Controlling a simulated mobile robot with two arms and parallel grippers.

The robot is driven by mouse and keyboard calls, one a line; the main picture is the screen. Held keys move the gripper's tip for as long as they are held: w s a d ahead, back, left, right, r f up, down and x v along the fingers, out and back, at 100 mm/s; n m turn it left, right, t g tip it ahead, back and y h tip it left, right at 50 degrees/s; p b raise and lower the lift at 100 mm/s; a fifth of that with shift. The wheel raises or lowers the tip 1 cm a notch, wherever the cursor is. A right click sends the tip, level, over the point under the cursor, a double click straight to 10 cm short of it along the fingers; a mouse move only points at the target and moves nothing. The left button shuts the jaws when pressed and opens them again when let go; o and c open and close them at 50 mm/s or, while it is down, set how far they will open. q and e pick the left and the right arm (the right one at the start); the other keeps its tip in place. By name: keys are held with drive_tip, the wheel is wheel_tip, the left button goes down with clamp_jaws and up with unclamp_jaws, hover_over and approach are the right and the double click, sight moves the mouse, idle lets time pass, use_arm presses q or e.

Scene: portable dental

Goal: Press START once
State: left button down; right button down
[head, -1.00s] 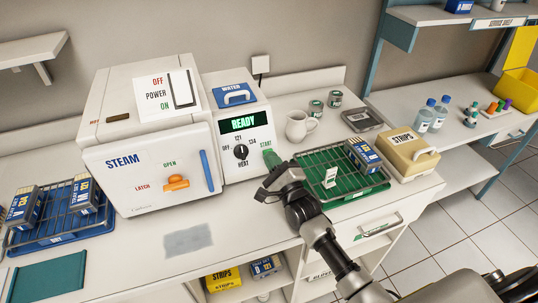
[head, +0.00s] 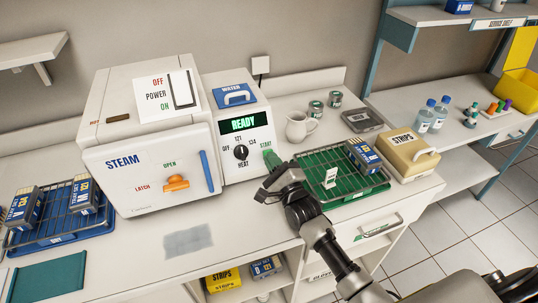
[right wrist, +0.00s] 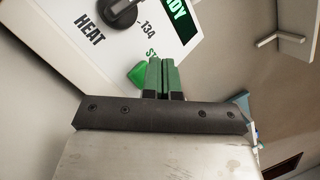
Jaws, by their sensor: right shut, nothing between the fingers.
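The white STEAM unit (head: 150,165) stands on the counter with its control panel to the right. The panel display (head: 243,124) reads READY, with a dark dial (head: 241,152) below it. The START label sits at the panel's right, above a green button, which shows beside my fingers in the right wrist view (right wrist: 137,75). My right gripper (right wrist: 165,62) is shut and empty, its green fingertips close beside the button at the panel. In the head view the green fingers (head: 272,160) cover that spot. I cannot tell whether they touch the button. My left gripper is out of view.
A green tray with a wire rack (head: 325,162) lies right of my right gripper, with a STRIPS box (head: 408,155) beyond it. A white jug (head: 299,127) stands behind. A blue rack (head: 70,228) with packs is at the left. The counter's front middle is mostly clear.

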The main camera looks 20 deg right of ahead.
drive_tip(key=shift+w+f, duration=0.1)
idle(0.6)
drive_tip(key=shift+w+f+b, duration=0.15)
drive_tip(key=shift+w+b, duration=0.15)
drive_tip(key=shift+b, duration=0.05)
drive_tip(key=shift+w+f+b, duration=0.2)
drive_tip(key=shift+w+b, duration=0.15)
drive_tip(key=shift+b, duration=0.1)
idle(0.5)
idle(0.3)
drive_tip(key=shift+s+r+p, duration=0.45)
drive_tip(key=shift+s+p, duration=0.35)
drive_tip(key=shift+p, duration=0.05)
